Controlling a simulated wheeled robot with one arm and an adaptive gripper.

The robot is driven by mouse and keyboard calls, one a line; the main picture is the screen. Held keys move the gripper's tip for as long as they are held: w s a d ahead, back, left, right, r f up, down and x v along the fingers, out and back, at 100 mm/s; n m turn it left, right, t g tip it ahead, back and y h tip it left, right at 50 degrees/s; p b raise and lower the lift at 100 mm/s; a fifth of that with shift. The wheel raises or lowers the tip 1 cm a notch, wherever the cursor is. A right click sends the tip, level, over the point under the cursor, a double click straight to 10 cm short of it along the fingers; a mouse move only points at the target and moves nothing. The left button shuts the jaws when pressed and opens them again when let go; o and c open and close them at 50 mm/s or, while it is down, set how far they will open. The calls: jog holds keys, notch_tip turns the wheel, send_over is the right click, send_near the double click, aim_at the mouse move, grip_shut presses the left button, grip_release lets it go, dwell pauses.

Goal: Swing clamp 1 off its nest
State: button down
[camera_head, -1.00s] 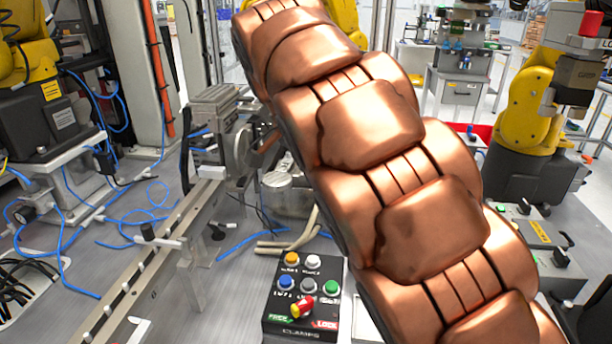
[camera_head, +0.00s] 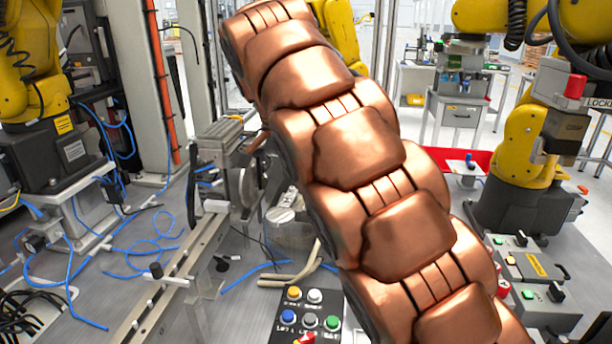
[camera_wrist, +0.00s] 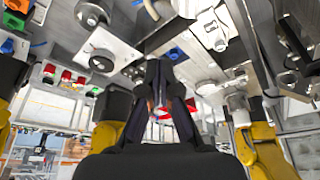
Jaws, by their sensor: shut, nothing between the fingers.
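My copper-coloured arm crosses the middle of the head view, and my gripper does not show there. In the wrist view my gripper (camera_wrist: 160,88) shows with its dark fingers together and nothing held, in front of grey metal plates and fixtures. I cannot tell which part is clamp 1 or its nest. In the head view a grey rail (camera_head: 175,285) carries a small lever with a black knob (camera_head: 156,270). A grey metal fixture (camera_head: 228,140) stands behind it, partly hidden by my arm. I cannot tell whether my gripper touches anything.
A black button box (camera_head: 312,312) stands on the grey bench by my arm. Blue hoses (camera_head: 150,250) lie at left. Yellow robot arms stand at left and right (camera_head: 522,145). A red tray (camera_head: 470,160) is behind my arm.

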jog(key=shift+w+a+r+p, duration=0.15)
jog(key=shift+a+r+p, duration=0.1)
jog(key=shift+r+p, duration=0.45)
jog(key=shift+d+r, duration=0.1)
jog(key=s+d+f+n+g+p, duration=0.2)
jog(key=s+d+f+n+p, duration=0.15)
jog(key=s+d, duration=1.05)
jog(key=s+d+f+n+g+y+p, duration=0.1)
jog(key=s+f+n, duration=0.2)
jog(key=s, duration=0.8)
jog(key=s+d+f+n+g+y+p, duration=0.1)
jog(key=s+d+f+n+y, duration=0.1)
jog(key=s+f, duration=0.6)
jog(key=s+n, duration=0.1)
jog(key=s, duration=0.2)
jog(key=shift+d+f+n, duration=0.25)
jog(key=shift+f+n, duration=0.05)
jog(key=shift+n, duration=0.05)
